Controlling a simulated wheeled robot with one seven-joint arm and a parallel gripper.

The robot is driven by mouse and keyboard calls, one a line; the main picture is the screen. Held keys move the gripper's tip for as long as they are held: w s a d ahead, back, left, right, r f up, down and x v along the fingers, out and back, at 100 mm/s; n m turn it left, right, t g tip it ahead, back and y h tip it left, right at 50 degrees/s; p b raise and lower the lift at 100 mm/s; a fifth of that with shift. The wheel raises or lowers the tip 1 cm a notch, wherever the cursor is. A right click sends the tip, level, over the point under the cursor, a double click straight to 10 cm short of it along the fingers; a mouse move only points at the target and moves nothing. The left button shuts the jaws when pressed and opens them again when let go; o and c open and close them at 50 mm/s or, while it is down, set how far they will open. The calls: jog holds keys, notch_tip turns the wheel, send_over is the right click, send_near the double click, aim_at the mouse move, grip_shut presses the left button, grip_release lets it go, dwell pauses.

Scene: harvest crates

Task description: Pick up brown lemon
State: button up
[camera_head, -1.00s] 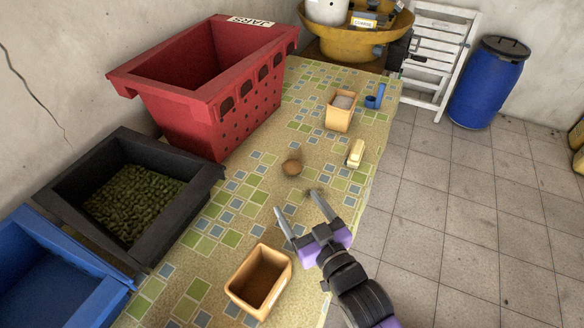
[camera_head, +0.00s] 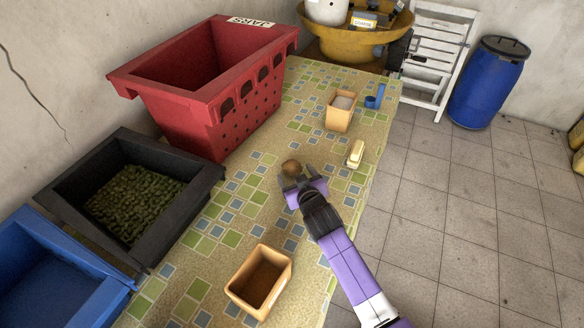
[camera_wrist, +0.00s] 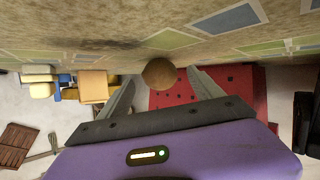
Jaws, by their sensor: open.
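The brown lemon (camera_head: 291,167) is a small round brown fruit on the tiled-pattern tabletop, near the middle of the head view. It also shows in the wrist view (camera_wrist: 159,73), centred at the far end of the jaws. My gripper (camera_head: 293,181) is open and low over the table. Its two fingers (camera_wrist: 163,92) point at the lemon, one on each side, with the lemon at or just beyond the tips. I cannot tell whether either finger touches it. The near side of the lemon is partly hidden by my gripper in the head view.
A red crate (camera_head: 190,98) stands behind left, with a black crate (camera_head: 75,212) of green produce and a blue crate (camera_head: 108,298) nearer. A pale butter-like block (camera_head: 355,153) lies right of the lemon. Tan pots stand behind (camera_head: 339,118) and in front (camera_head: 240,293).

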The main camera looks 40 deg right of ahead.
aim_at(292, 168)
jog(key=shift+x, duration=1.45)
jog(key=c, duration=1.4)
jog(key=shift+c, duration=0.5)
jog(key=shift+r, duration=0.1)
